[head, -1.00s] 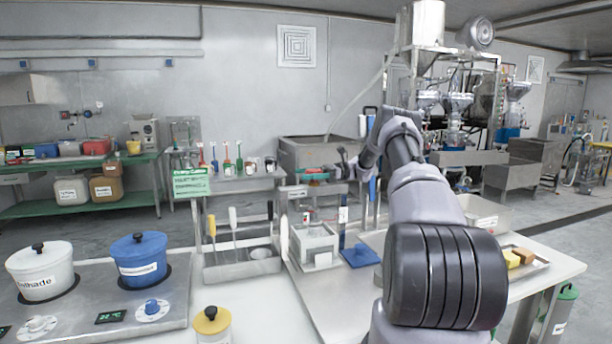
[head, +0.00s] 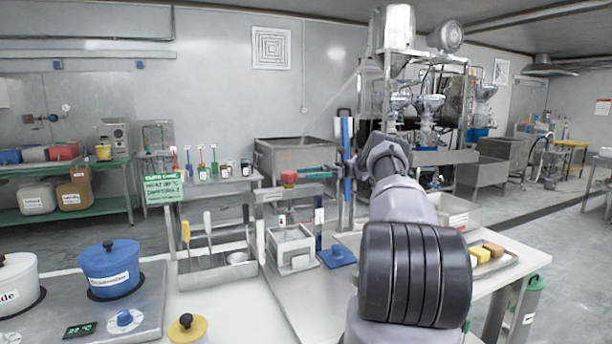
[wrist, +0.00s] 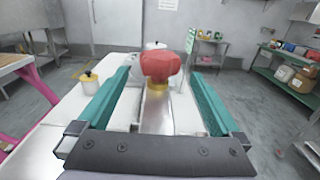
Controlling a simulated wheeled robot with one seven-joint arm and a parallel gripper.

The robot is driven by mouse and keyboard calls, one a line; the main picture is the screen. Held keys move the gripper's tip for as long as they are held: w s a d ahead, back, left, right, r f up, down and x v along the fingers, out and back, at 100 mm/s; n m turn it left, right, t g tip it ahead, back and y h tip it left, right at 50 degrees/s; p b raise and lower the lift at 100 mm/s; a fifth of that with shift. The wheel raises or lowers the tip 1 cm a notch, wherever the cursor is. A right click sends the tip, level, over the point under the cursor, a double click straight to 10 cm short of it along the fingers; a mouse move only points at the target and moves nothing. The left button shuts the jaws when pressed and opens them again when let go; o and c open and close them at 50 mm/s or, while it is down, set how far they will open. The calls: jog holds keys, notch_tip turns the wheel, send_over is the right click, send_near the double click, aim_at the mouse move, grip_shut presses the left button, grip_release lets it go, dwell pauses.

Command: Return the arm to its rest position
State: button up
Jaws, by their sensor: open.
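My arm (head: 405,205) rises from the lower right in the head view and bends at a raised wrist. My gripper (head: 312,172) points left over the worktable, and its teal fingers are partly visible. In the wrist view my gripper (wrist: 158,62) has its two teal fingers spread wide apart. A red rounded top (wrist: 161,66) with a gold collar shows between the fingers; whether they touch it cannot be told. It also shows in the head view as a red top (head: 289,177) left of the teal finger.
Below are a white box-shaped holder (head: 291,247), a blue block (head: 338,257) and a utensil rack (head: 215,264). A blue pot (head: 109,268) and a yellow-lidded jar (head: 187,328) stand left. A tray with yellow and brown blocks (head: 487,254) lies right of my arm.

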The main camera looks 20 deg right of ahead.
jog(key=a+r, duration=0.2)
jog(key=a+r+n+g+h, duration=0.1)
jog(key=a, duration=0.1)
jog(key=s+a+r+n+h, duration=0.1)
jog(key=a+r, duration=0.1)
jog(key=shift+a+r, duration=0.1)
jog(key=shift+r, duration=0.25)
jog(key=s+a+r+n+h, duration=0.6)
jog(key=s+a+r+h, duration=0.2)
jog(key=s+a+r, duration=0.6)
jog(key=s+a+r+n+t+h, duration=0.2)
jog(key=s+n+t+h, duration=0.15)
jog(key=s, duration=1.25)
jog(key=s+f+n+t+h, duration=0.1)
jog(key=s+f+t, duration=0.1)
jog(key=s, duration=0.4)
jog(key=s+d+f+n+t+h, duration=0.1)
jog(key=s+t, duration=0.1)
jog(key=s, duration=0.5)
jog(key=shift+s+d+f, duration=0.25)
jog(key=shift+f, duration=0.1)
jog(key=shift+n+h, duration=0.25)
jog(key=shift+c, duration=0.3)
